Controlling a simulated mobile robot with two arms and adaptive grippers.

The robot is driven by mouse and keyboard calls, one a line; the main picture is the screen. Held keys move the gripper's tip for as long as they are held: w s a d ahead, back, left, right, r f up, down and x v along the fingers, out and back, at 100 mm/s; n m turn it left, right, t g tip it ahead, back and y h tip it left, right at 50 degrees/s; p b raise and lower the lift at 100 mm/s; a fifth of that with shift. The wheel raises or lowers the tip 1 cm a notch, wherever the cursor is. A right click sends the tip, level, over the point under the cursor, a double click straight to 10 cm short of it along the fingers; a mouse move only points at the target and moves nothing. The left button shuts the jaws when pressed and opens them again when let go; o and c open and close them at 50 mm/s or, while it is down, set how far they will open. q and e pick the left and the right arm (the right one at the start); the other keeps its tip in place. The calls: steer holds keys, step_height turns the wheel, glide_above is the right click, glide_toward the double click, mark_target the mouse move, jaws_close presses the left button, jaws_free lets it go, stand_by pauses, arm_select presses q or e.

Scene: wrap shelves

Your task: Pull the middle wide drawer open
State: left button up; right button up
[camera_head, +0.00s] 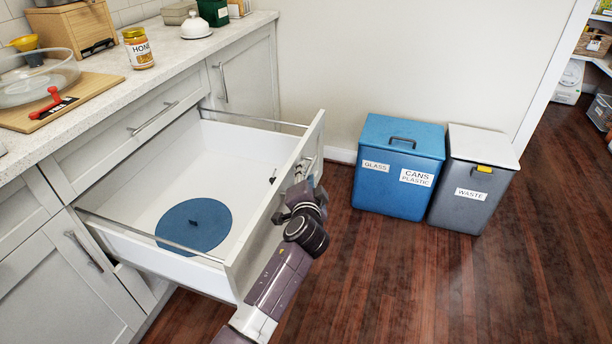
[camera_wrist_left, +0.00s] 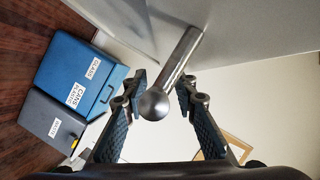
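The wide grey-white drawer (camera_head: 240,262), below a shut drawer front (camera_head: 105,150), stands pulled far out of the cabinet. A round blue lid (camera_head: 195,224) lies on its floor. My left gripper (camera_head: 302,192) is at the outer face of the drawer front. In the left wrist view, its two fingers (camera_wrist_left: 163,85) are apart on either side of the drawer's round metal bar handle (camera_wrist_left: 180,62). A gap shows beside the bar, so the gripper looks open around it. Much of the handle is hidden in the head view. My right gripper is not in view.
A blue recycling bin (camera_head: 385,190) and a grey waste bin (camera_head: 465,212) stand against the wall to the right. Wooden floor (camera_head: 420,290) is clear in front of them. The counter holds a honey jar (camera_head: 138,48) and a cutting board (camera_head: 60,105).

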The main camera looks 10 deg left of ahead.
arm_select(q)
steer(key=v, duration=1.2)
stand_by(0.3)
